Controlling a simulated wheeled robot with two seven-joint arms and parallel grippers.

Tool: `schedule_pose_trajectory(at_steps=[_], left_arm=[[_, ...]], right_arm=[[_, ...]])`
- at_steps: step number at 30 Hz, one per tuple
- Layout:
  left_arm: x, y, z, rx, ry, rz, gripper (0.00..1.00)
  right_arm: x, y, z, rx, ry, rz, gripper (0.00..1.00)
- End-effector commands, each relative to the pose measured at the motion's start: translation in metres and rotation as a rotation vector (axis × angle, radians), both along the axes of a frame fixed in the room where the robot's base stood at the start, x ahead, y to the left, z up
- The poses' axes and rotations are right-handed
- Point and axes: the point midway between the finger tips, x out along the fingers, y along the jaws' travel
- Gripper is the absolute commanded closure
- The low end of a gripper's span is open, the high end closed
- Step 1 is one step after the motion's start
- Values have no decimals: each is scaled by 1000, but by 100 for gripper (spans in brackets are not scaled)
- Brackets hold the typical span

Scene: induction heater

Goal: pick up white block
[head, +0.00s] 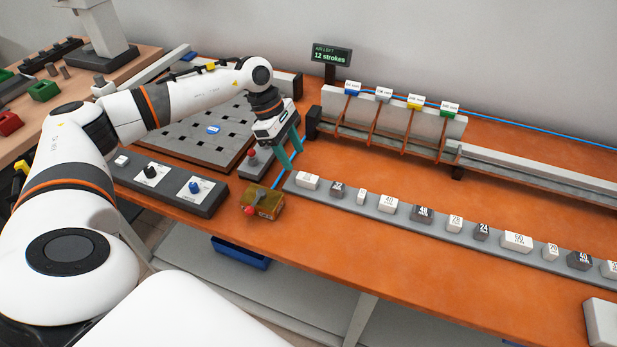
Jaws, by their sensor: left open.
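Several white blocks and dark grey blocks, most with printed numbers, sit in a row on a long grey strip (325,196) along the table. The white block (308,181) at the strip's left end is nearest my left gripper. Other white blocks (388,205) and (517,242) stand farther right; which one the task means cannot be told. My left gripper (290,158) has teal fingers, is open and points down, behind and to the left of the strip's left end. Nothing shows between its fingers. My right gripper is out of view.
A brass-coloured box with a red knob (262,203) stands near the front edge. A control panel (170,186) and a slotted grey plate (190,140) lie left. A rack with coloured labels (390,120) stands behind. Orange table (400,180) is clear between rack and strip.

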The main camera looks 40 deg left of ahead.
Motion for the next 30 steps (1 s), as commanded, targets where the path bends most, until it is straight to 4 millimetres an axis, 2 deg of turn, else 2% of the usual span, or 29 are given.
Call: schedule_pose_trajectory(at_steps=[3,11,15,20,28,30], left_arm=[[2,-8,-16,-2,2,-1,49],[6,-18,-34,-3,1,-1,49],[14,-29,-51,-5,2,-1,49],[16,-35,-70,-3,1,1,49],[16,-36,-75,-3,-1,1,49],[16,-36,-75,-4,-1,1,59]], right_arm=[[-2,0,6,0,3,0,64],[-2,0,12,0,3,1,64],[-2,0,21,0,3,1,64],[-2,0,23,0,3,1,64],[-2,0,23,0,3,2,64],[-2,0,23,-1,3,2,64]])
